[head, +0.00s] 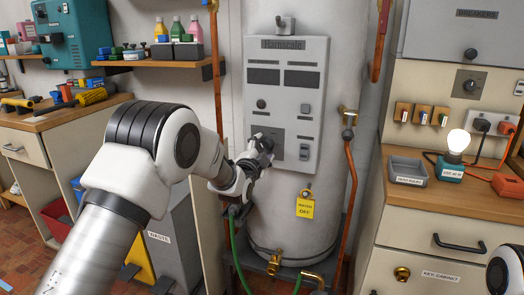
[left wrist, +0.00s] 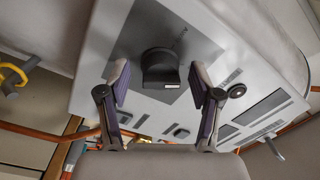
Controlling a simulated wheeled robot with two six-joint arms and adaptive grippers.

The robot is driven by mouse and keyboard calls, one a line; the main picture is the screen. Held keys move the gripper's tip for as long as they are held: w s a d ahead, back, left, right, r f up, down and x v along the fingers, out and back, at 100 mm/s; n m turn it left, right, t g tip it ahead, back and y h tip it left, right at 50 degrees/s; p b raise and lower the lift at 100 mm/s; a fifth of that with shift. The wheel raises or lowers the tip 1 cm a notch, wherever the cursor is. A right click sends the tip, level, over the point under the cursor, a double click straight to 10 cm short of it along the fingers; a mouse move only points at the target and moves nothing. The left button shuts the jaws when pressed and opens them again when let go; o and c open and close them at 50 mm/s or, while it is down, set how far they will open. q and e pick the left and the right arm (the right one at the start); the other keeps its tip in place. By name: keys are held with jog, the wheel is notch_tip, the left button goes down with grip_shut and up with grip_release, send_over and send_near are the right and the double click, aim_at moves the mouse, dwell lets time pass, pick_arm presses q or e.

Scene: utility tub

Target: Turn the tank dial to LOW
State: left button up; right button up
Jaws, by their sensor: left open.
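The tank dial (left wrist: 160,68) is a black round knob with a raised grip, on a dark grey square plate (left wrist: 185,42) of the tank's panel. In the head view the plate (head: 276,133) shows partly behind my left gripper (head: 262,147), which hides the dial. My left gripper also shows in the left wrist view (left wrist: 158,72), open, with one finger on each side of the dial in the picture. A gap shows between each finger and the dial. The dial's setting and its LOW mark are not readable. My right gripper is not in view.
The grey panel (head: 311,78) on the white tank (head: 342,150) carries other knobs and switches. A yellow tag (head: 305,206) hangs below it. Copper pipes (head: 352,185) run to the right. A counter with a lit bulb (head: 458,140) stands further right.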

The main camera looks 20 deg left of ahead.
pick_arm(q)
jog(key=s, duration=1.2)
jog(key=shift+f, duration=0.3)
